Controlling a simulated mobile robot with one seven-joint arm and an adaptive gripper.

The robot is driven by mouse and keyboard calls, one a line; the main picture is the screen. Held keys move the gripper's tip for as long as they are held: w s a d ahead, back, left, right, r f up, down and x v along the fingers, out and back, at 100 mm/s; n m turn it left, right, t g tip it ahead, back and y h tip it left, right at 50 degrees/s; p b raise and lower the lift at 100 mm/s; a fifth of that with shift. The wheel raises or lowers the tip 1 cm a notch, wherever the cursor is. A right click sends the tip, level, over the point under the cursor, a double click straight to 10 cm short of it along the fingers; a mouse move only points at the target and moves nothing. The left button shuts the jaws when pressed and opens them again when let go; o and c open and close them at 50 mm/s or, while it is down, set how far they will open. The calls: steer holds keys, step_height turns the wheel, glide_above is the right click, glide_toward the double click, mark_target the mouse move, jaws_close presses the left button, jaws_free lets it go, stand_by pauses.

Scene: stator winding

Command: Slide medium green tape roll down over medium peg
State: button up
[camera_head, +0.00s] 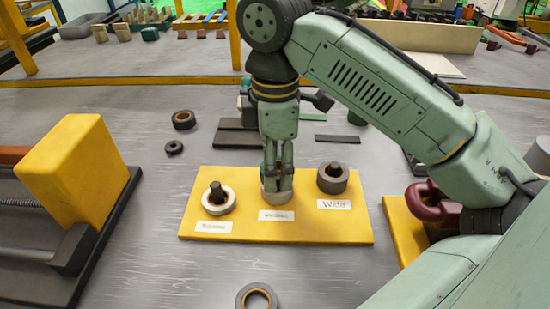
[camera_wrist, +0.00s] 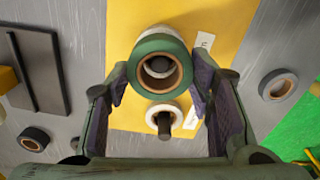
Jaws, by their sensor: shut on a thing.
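The green tape roll (camera_wrist: 160,44) has a brown core and sits between the fingers of my gripper (camera_wrist: 160,78). In the head view my gripper (camera_head: 277,178) points down over the middle place of the yellow board (camera_head: 300,229), with the roll (camera_head: 276,190) at its fingertips. Through the roll's hole the dark medium peg (camera_wrist: 158,65) shows, roughly centred. The fingers and roll hide this peg in the head view. I cannot tell how far the roll is down around it.
A white roll (camera_head: 226,204) surrounds the left peg (camera_head: 217,190), and a dark roll (camera_head: 332,183) surrounds the right peg beside the "Wide" label (camera_head: 334,205). A loose roll (camera_head: 257,297) lies in front of the board. A yellow block (camera_head: 75,165) stands at the left.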

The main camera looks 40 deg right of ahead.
steer(key=shift+f, duration=0.25)
steer(key=o, duration=1.2)
steer(key=shift+o, duration=0.2)
steer(key=shift+r, duration=0.15)
step_height(320, 180, up, 7)
steer(key=shift+r, duration=0.15)
